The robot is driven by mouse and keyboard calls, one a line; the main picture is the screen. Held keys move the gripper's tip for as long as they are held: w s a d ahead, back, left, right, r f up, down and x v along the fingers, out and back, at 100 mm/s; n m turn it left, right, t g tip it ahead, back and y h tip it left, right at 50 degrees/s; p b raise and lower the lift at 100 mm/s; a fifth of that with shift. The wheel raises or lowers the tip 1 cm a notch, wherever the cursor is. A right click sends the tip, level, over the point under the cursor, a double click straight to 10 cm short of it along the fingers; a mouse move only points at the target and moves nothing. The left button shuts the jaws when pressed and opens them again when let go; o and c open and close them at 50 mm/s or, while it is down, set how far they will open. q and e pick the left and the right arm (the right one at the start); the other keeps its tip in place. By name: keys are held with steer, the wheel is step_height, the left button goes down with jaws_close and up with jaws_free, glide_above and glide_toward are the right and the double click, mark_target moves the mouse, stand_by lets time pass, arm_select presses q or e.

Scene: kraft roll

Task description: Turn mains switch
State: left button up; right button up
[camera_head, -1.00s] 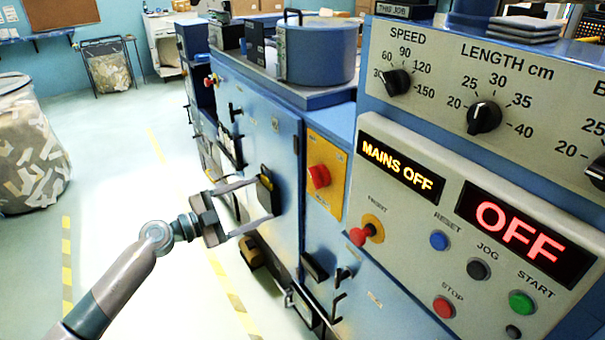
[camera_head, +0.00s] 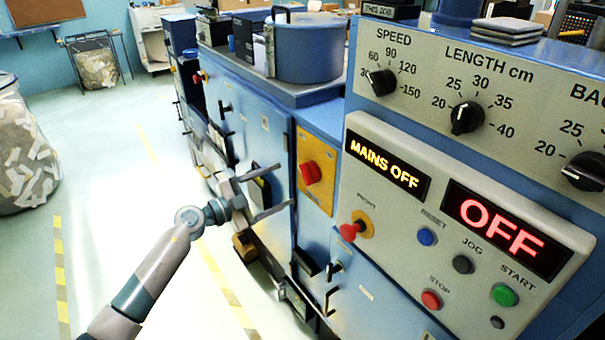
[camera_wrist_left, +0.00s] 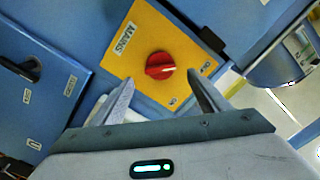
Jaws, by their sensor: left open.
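The mains switch (camera_head: 310,173) is a red rotary knob on a yellow plate (camera_head: 318,143) on the blue machine's side. In the left wrist view the red knob (camera_wrist_left: 160,66) sits ahead of and between my fingers, on the yellow plate (camera_wrist_left: 138,28) marked MAINS. My left gripper (camera_head: 286,186) is open and empty, just left of the knob in the head view. In the left wrist view its fingers (camera_wrist_left: 160,85) stand apart on either side of the knob, with no clear contact. A display (camera_head: 387,166) reads MAINS OFF. My right gripper is out of view.
The control panel (camera_head: 395,212) juts out at the right, with a red front button (camera_head: 352,230) close to the switch. A black door handle (camera_wrist_left: 22,68) shows at left in the wrist view. Open floor (camera_head: 110,190) lies to the left, beside a bin of scraps (camera_head: 25,150).

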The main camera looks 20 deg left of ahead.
mark_target(303, 176)
arm_select(q)
steer(key=p+x, duration=0.1)
steer(key=x, duration=0.7)
steer(key=shift+w+d, duration=0.1)
steer(key=shift+d, duration=0.05)
steer(key=c, duration=1)
